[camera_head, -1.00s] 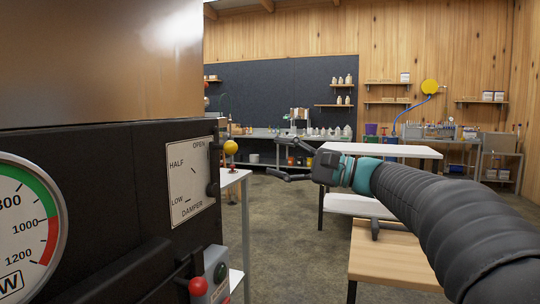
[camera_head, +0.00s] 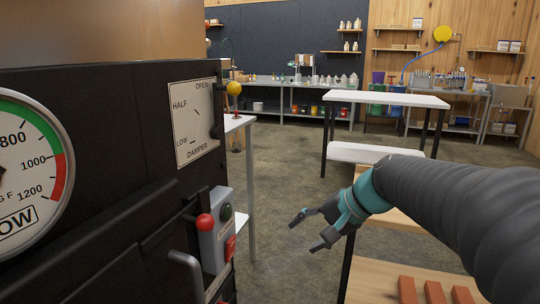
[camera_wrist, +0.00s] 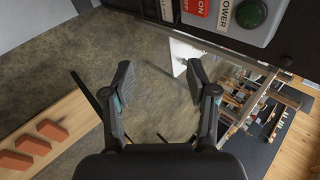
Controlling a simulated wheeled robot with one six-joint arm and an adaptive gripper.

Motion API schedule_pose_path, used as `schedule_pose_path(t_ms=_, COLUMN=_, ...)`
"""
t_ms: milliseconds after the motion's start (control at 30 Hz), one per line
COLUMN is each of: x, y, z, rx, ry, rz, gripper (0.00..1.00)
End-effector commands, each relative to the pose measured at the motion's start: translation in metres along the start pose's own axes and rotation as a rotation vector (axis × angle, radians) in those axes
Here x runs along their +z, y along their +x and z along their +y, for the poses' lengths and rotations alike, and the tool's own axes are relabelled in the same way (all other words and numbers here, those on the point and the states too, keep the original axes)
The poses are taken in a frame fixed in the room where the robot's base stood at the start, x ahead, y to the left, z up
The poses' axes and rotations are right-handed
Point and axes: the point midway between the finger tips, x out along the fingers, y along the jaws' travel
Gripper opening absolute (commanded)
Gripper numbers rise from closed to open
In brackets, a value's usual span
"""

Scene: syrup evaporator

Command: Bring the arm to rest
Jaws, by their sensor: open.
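My gripper (camera_head: 311,231) is open and empty in the head view. Its fingers point left over the concrete floor, in the gap between the black evaporator front and the wooden bench. My dark sleeved arm (camera_head: 430,205) reaches in from the right edge, low over the bench. In the wrist view my gripper (camera_wrist: 158,84) shows two fingers spread apart with only floor between them. Nothing touches the fingers.
The evaporator front carries a gauge (camera_head: 25,165), a damper plate (camera_head: 195,120) and a switch box (camera_head: 217,225) with a red knob. The wooden bench (camera_head: 375,283) holds orange-brown blocks (camera_head: 435,291). A white table (camera_head: 385,98) stands behind. Open floor (camera_head: 270,190) lies between.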

Motion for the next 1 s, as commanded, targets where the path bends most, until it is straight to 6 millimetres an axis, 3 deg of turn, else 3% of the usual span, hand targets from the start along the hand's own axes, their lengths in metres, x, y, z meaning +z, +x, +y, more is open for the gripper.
schedule_pose_path(t_ms=33, x=0.016, y=-0.002, z=0.022, rx=0.078, ry=-0.056, rz=0.019, gripper=0.58)
schedule_pose_path(t_ms=200, x=0.059, y=-0.015, z=0.096, rx=0.334, ry=-0.267, rz=0.081, gripper=0.58)
schedule_pose_path(t_ms=433, x=0.105, y=-0.041, z=0.164, rx=0.567, ry=-0.521, rz=0.153, gripper=0.58)
schedule_pose_path(t_ms=533, x=0.122, y=-0.049, z=0.178, rx=0.609, ry=-0.587, rz=0.177, gripper=0.58)
schedule_pose_path(t_ms=633, x=0.135, y=-0.053, z=0.18, rx=0.605, ry=-0.62, rz=0.202, gripper=0.58)
schedule_pose_path(t_ms=1000, x=0.141, y=-0.063, z=0.17, rx=0.578, ry=-0.657, rz=0.246, gripper=0.58)
